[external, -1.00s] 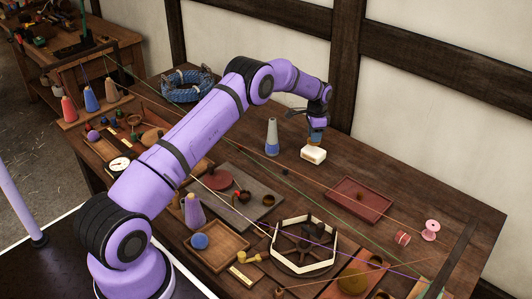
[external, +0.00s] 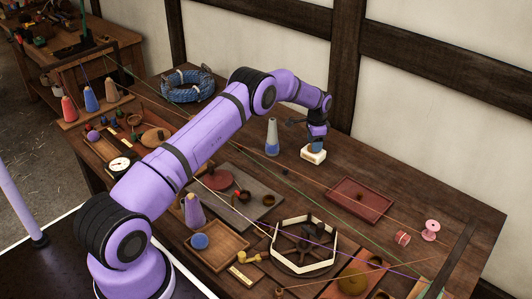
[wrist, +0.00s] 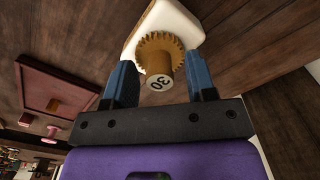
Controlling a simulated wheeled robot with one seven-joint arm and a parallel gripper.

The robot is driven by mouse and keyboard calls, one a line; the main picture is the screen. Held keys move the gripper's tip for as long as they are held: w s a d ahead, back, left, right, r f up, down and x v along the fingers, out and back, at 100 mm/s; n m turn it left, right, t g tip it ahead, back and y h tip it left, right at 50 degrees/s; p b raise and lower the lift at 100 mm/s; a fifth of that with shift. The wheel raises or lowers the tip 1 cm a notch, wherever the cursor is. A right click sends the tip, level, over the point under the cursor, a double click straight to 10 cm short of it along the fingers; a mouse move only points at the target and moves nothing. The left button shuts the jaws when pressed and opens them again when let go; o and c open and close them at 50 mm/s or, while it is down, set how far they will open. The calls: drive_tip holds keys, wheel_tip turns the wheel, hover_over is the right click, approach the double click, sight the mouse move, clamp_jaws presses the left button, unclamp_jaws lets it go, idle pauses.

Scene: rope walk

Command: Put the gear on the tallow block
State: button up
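The tallow block (external: 313,157) is a pale cream block on the bench, below my gripper (external: 316,148). In the wrist view its rounded cream surface (wrist: 183,22) shows behind the gear. The gear (wrist: 160,48) is ochre-brown and toothed, with a round hub whose pale end reads 30. It appears to rest on the block, overlapping its edge in this view. My gripper (wrist: 160,78) has its two blue fingers on either side of the gear. Gaps show between the fingers and the hub, so it looks open.
A grey-blue cone (external: 272,138) stands left of the block. Taut cords cross the bench. A white-edged hexagonal frame (external: 303,246) stands in front. Bench right of the block is clear.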

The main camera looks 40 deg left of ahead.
drive_tip(key=shift+r, duration=0.15)
drive_tip(key=s+d+r+n+t, duration=0.1)
drive_tip(key=s+r, duration=0.3)
drive_tip(key=r, duration=1.1)
drive_tip(key=s+d+r+n, duration=0.15)
drive_tip(key=s+r, duration=0.25)
drive_tip(key=r, duration=1.1)
drive_tip(key=s+d+r+n+t, duration=0.1)
drive_tip(key=s+d+r+t, duration=0.15)
drive_tip(key=s+r, duration=1.25)
drive_tip(key=s+d+r+n, duration=0.1)
drive_tip(key=s+r, duration=0.1)
drive_tip(key=s, duration=0.8)
drive_tip(key=s+d+r+n, duration=0.1)
drive_tip(key=s+d+r, duration=0.1)
drive_tip(key=s, duration=0.8)
drive_tip(key=s+f+n+t, duration=0.1)
drive_tip(key=s+f, duration=0.1)
drive_tip(key=s, duration=0.7)
drive_tip(key=s+f+n, duration=0.1)
drive_tip(key=s+f, duration=0.2)
drive_tip(key=s, duration=0.6)
drive_tip(key=shift+s+d+f+t, duration=0.25)
drive_tip(key=shift+s+d+t, duration=0.1)
drive_tip(key=shift+d, duration=0.05)
